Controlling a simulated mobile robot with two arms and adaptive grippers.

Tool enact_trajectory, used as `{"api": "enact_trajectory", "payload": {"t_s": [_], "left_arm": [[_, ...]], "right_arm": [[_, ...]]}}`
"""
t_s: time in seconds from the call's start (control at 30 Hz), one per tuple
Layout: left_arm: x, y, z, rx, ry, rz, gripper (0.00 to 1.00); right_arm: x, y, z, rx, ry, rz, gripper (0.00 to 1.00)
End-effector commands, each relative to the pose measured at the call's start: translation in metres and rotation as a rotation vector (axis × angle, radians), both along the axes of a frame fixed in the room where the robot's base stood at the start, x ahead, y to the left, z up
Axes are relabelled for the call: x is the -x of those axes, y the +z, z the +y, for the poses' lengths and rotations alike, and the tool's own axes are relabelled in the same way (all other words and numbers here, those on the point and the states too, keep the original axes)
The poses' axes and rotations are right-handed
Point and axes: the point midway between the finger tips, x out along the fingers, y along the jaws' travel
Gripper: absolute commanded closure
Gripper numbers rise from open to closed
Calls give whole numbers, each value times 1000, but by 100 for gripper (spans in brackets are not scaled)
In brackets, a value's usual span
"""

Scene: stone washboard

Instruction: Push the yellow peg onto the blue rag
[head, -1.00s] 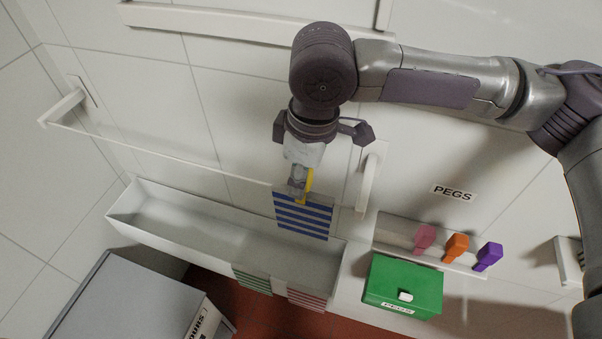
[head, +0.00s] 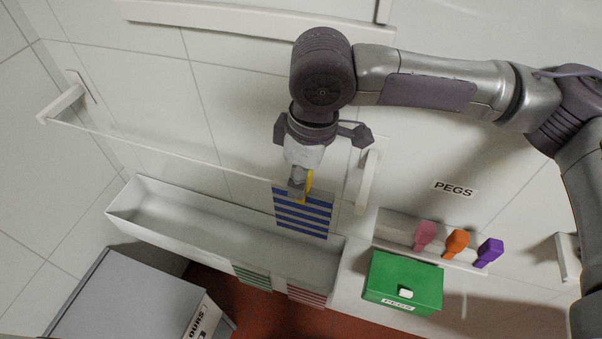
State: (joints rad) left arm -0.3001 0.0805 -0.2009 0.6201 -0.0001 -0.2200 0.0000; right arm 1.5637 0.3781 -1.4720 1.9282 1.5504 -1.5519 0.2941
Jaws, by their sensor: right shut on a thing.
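My right gripper (head: 299,187) is shut on the yellow peg (head: 309,181) and holds it at the top edge of the blue rag. The fingers hide part of the peg, so I cannot tell how far it sits over the rag. The blue rag (head: 304,213), blue with white stripes, hangs from the right part of the white rail (head: 150,149), above the trough. My left gripper is not in view.
A long white trough (head: 225,242) runs below the rail. Green-striped (head: 253,278) and red-striped (head: 306,295) rags hang at its front. Pink (head: 424,235), orange (head: 456,243) and purple (head: 489,252) pegs stand on a ledge above a green box (head: 401,283). A grey box (head: 125,300) is lower left.

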Motion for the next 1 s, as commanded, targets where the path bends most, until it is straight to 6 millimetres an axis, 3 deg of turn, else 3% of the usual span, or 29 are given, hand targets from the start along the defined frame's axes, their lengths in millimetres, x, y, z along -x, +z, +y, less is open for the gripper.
{"api": "enact_trajectory", "payload": {"t_s": [0.4,0.43,0.6,1.0], "left_arm": [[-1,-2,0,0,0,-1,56],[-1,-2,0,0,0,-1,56],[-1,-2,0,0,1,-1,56],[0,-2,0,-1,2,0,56]], "right_arm": [[0,-7,0,0,0,0,85],[0,-6,0,0,0,-1,66],[0,-6,0,0,0,0,42],[0,3,-1,-2,-1,-1,42]]}}
